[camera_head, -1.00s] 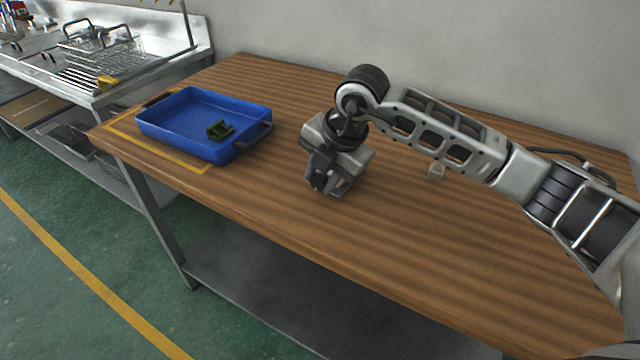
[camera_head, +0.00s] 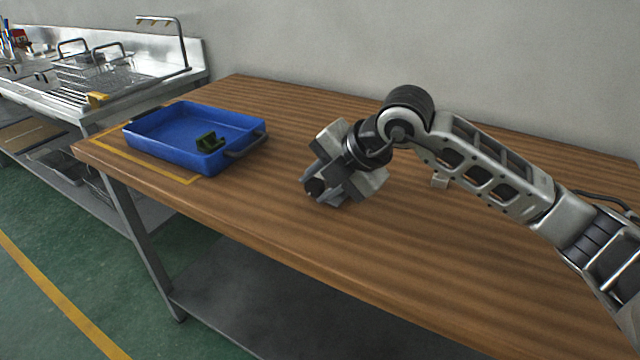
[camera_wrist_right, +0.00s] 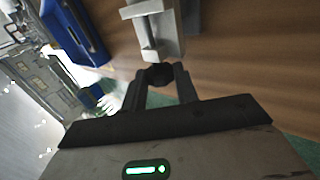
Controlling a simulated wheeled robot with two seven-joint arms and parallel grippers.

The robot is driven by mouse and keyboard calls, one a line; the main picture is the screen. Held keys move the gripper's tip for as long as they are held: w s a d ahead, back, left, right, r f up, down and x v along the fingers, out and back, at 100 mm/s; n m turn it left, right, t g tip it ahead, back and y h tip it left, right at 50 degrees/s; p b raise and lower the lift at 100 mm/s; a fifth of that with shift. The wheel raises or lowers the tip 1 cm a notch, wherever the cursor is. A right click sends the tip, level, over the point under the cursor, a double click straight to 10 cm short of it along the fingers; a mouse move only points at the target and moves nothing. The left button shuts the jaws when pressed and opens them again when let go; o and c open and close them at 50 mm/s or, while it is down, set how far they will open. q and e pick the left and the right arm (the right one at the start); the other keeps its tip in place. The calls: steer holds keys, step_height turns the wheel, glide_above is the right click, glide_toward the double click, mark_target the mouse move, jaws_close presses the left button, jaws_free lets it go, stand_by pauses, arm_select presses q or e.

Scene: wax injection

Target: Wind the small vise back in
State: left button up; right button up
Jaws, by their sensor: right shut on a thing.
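The small grey vise (camera_wrist_right: 152,32) shows at the top of the right wrist view, over the wooden table. Its black round knob (camera_wrist_right: 159,75) sits at the end nearest me. My right gripper (camera_wrist_right: 158,88) is shut on this knob, one dark finger at each side. In the head view the right gripper (camera_head: 318,186) is low over the table's front middle, its wrist tilted. There the gripper and wrist largely hide the vise, and how far its jaw is wound cannot be told. My left gripper is not in view.
A blue tray (camera_head: 140,140) with a dark green part (camera_head: 209,142) stands left of the gripper, within yellow tape lines. A metal sink unit (camera_head: 120,85) is at the far left. The wooden table's right front (camera_head: 480,270) is clear.

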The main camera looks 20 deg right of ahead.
steer(key=o, duration=1)
steer(key=shift+r, duration=0.1)
steer(key=v, duration=1.6)
